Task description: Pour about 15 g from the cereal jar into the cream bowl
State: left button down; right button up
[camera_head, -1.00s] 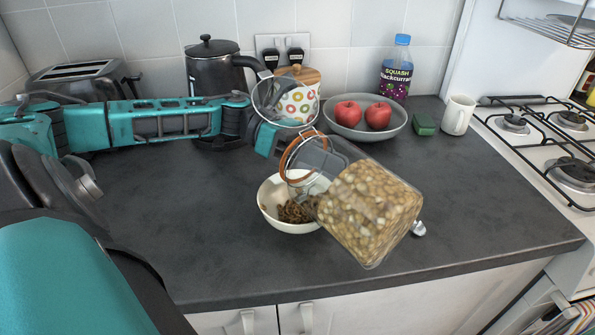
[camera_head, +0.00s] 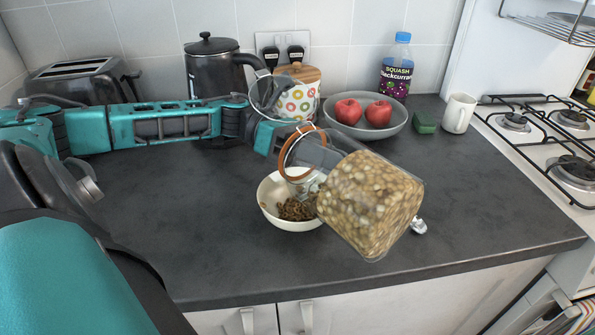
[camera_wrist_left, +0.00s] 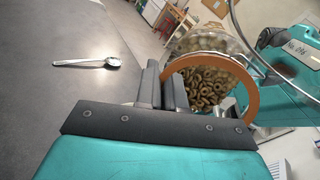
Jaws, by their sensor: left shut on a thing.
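The cereal jar (camera_head: 370,205) is clear, with an orange seal at its mouth and its wire-clasped lid hanging open. It is tipped well over, close to lying on its side, its mouth pointing left above the cream bowl. Ring-shaped cereal shows inside it in the left wrist view (camera_wrist_left: 205,88). The cream bowl (camera_head: 282,224) stands on the counter with a small heap of brown cereal in it; the jar hides its right side. My left gripper (camera_wrist_left: 163,90) is shut on the jar near its neck; the jar partly hides it in the head view. My right gripper is not in view.
A grey bowl (camera_head: 345,132) with two red apples, a patterned canister (camera_head: 297,100), a kettle (camera_head: 213,75) and a toaster (camera_head: 80,78) stand behind. A mug (camera_head: 459,113) and hob (camera_head: 560,150) are at right. A spoon (camera_wrist_left: 90,63) lies on the counter. The front-left counter is clear.

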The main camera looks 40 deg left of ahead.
pick_arm(q)
jog(key=shift+a+r+n+h+b, duration=0.15)
jog(key=shift+n+h+b, duration=0.15)
jog(key=shift+h+b, duration=0.3)
dwell(1.4)
jog(key=shift+a+r+n+t+h, duration=0.15)
jog(key=shift+r+t+h, duration=0.1)
jog(key=shift+r+h, duration=0.2)
jog(key=shift+a+r+n+t+h, duration=0.15)
jog(key=shift+r+t+h, duration=0.1)
jog(key=shift+r+h, duration=0.15)
dwell(1.6)
jog(key=shift+w+a+n+t+h+b, duration=0.15)
jog(key=shift+n+t+h+b, duration=0.3)
jog(key=shift+h, duration=0.3)
dwell(1.8)
